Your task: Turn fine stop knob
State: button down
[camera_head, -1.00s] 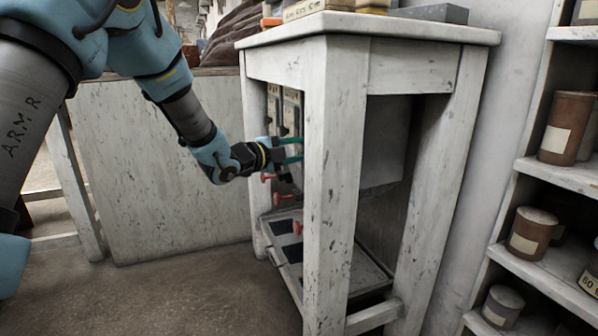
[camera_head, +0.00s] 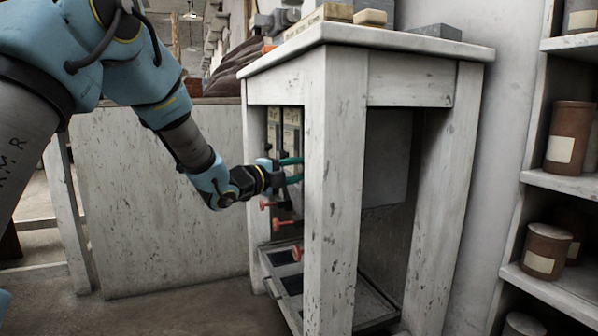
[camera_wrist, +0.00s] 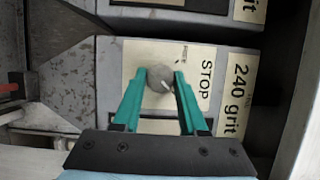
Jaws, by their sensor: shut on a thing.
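The stop knob (camera_wrist: 160,78) is a small round grey knob with a light pointer mark. In the wrist view it sits on a cream plate (camera_wrist: 148,57) printed "STOP", beside a "240 grit" label (camera_wrist: 238,90). My gripper (camera_wrist: 160,88) has its two green fingers on either side of the knob, shut on it. In the head view my gripper (camera_head: 292,170) reaches in behind the near leg of the white table (camera_head: 333,200). The front leg partly hides the fingertips there, and the knob cannot be made out.
Several red handles (camera_head: 278,224) stick out below my gripper. A tray (camera_head: 290,284) lies low in the table frame. Blocks (camera_head: 372,17) lie on the tabletop. A shelf with brown jars (camera_head: 568,137) stands at the right. The floor at the left is open.

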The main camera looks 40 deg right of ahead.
jog(key=shift+c, duration=2.2)
grip_release()
jog(key=a+p, duration=0.1)
jog(key=a, duration=1)
jog(key=shift+p, duration=0.3)
